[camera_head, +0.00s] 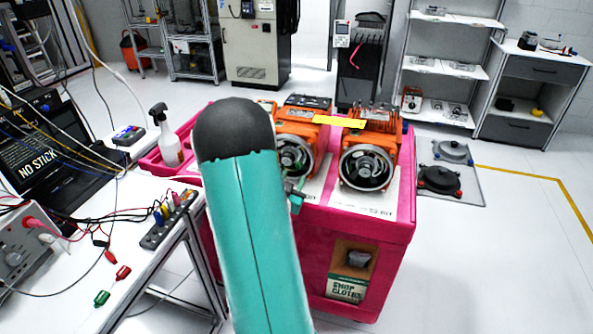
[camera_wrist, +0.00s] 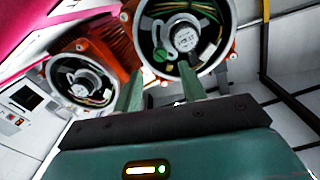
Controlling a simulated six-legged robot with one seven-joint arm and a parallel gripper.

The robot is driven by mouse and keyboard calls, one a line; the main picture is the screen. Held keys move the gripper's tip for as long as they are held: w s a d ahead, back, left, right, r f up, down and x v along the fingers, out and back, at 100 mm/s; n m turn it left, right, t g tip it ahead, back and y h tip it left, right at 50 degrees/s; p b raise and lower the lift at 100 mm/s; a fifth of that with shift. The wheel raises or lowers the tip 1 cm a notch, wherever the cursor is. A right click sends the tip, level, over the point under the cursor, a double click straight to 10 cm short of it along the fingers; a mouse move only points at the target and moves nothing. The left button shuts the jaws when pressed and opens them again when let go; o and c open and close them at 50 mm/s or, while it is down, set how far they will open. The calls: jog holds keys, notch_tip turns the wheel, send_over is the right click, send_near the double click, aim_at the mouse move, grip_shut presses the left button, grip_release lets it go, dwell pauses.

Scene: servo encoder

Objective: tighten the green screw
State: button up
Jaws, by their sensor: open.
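Two orange servo motors with open round encoder ends stand on a pink cart; in the head view one encoder (camera_head: 293,158) is left and the other (camera_head: 367,168) right. In the wrist view one encoder (camera_wrist: 188,35) is large at the top and the other (camera_wrist: 82,83) lies to the left. A small green screw head (camera_wrist: 161,55) shows at the lower left of the large encoder. My gripper (camera_wrist: 159,70) is open, its two green fingers pointing toward that encoder, with the screw between the fingertips in the picture. Contact cannot be told. In the head view my arm hides most of the gripper.
The pink cart (camera_head: 355,222) carries the motors and has a cubby with a shop cloths box (camera_head: 346,288). A spray bottle (camera_head: 166,135) stands left of my arm. A cable-strewn workbench (camera_head: 95,270) is at the left. Floor at the right is mostly clear, with round parts on a mat.

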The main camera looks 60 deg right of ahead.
aim_at(298, 166)
jog(key=d, duration=0.3)
jog(key=w+d, duration=0.1)
jog(key=d, duration=0.1)
jog(key=shift+s, duration=0.1)
jog(key=shift+c, duration=0.3)
grip_shut()
